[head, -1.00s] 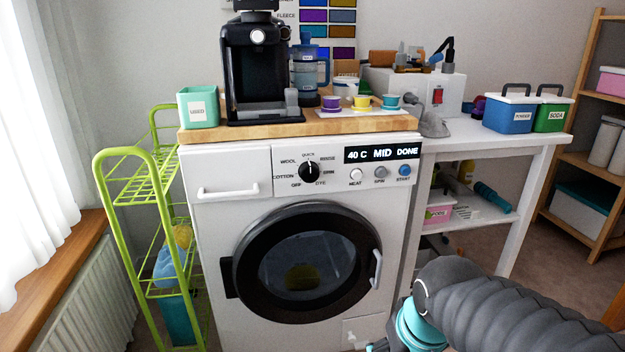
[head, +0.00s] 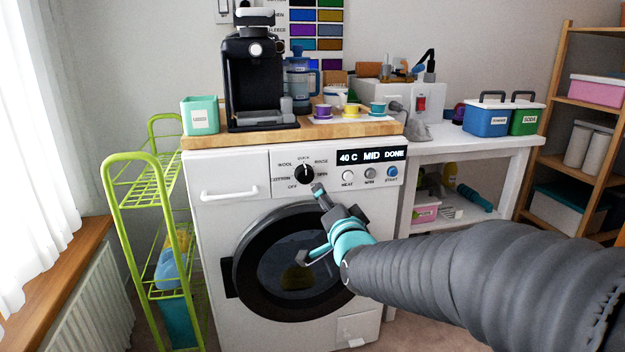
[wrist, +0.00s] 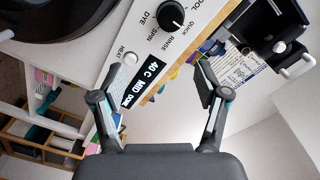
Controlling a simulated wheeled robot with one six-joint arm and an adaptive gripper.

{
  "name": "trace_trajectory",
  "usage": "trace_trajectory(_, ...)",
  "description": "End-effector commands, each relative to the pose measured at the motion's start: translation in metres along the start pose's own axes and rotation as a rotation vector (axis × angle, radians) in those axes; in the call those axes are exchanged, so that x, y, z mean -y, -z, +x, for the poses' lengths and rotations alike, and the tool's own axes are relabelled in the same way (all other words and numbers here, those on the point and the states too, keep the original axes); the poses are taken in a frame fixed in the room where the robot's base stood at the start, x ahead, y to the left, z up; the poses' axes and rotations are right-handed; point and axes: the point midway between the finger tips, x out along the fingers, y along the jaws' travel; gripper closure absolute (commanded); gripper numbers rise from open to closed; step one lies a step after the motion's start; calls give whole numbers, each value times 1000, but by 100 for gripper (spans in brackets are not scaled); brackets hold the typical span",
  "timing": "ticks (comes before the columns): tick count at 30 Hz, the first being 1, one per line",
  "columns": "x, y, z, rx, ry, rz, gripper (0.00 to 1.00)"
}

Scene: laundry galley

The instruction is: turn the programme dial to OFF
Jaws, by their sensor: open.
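The programme dial (head: 304,173) is a round black knob with a white pointer mark on the white washing machine's panel. Its mark points up at QUICK; the OFF label (head: 293,187) is at its lower left. In the wrist view the dial (wrist: 171,14) is at the top, partly cut by the frame edge, and OFF is out of view. My gripper (head: 311,224) is open and empty in front of the door, below the dial and apart from it. In the wrist view my gripper's (wrist: 155,80) fingers are spread, with the display between and beyond them.
The display (head: 370,156) reads 40 C MID DONE. The HEAT button (head: 348,176), SPIN button (head: 370,174) and START button (head: 392,172) sit below it. A coffee machine (head: 254,75) stands on the wooden top (head: 215,140). A green rack (head: 135,185) stands at left.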

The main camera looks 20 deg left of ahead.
Motion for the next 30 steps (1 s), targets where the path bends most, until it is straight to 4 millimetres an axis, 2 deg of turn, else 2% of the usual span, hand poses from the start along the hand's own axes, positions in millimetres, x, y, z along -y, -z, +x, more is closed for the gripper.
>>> trace_trajectory(3, 12, -10, 2, 7, 29, 39, 26)
trace_trajectory(8, 16, -14, 15, 15, 30, 43, 26)
trace_trajectory(24, 16, -12, 106, 12, 27, 41, 26)
trace_trajectory(30, 16, -12, 129, 12, 27, 41, 26)
